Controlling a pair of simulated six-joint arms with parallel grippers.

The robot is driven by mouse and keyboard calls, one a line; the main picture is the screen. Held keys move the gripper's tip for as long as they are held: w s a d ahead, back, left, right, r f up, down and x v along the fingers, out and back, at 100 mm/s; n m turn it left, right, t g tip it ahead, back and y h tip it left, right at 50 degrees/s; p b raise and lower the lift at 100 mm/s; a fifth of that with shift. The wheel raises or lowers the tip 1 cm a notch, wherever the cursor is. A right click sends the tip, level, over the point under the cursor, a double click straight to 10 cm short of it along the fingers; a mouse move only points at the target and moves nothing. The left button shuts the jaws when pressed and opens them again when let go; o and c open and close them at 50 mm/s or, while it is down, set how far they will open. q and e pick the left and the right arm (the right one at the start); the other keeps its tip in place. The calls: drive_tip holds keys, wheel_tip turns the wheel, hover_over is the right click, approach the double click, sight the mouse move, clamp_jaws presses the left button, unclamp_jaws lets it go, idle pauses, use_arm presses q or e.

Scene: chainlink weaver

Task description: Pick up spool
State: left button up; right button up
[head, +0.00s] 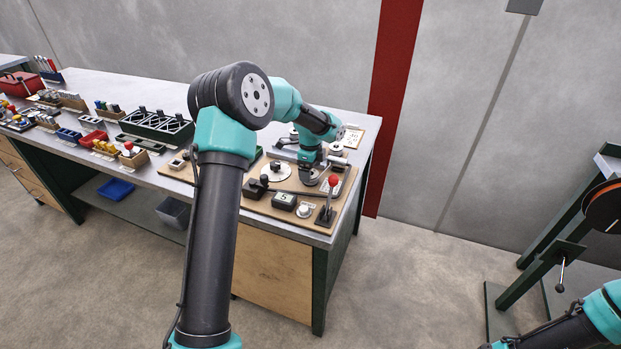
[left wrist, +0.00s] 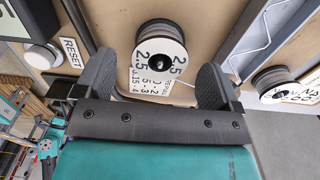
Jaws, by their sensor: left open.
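A spool (left wrist: 160,48) with a white flange marked 2.5 stands on the tan board in the left wrist view. My left gripper (left wrist: 157,70) is open, with one finger on each side of the spool's near part. I cannot tell whether the fingers touch it. A second spool (left wrist: 272,80) with a white label stands to the right, outside the fingers. In the head view my left gripper (head: 312,173) is low over the board, and the spool by it is hard to make out. My right gripper is out of the frame.
A red-knobbed lever (head: 333,181) stands close to my left gripper. Bins and tools line the bench's left side. A dark green stand (head: 540,275) is at the far right.

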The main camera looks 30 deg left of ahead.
use_arm(q)
drive_tip(key=shift+f, duration=1.45)
drive_tip(key=shift+c, duration=0.2)
drive_tip(key=c, duration=1.2)
drive_tip(key=shift+o, duration=0.2)
drive_tip(key=shift+r, duration=0.1)
wheel_tip(320, 180, up, 10)
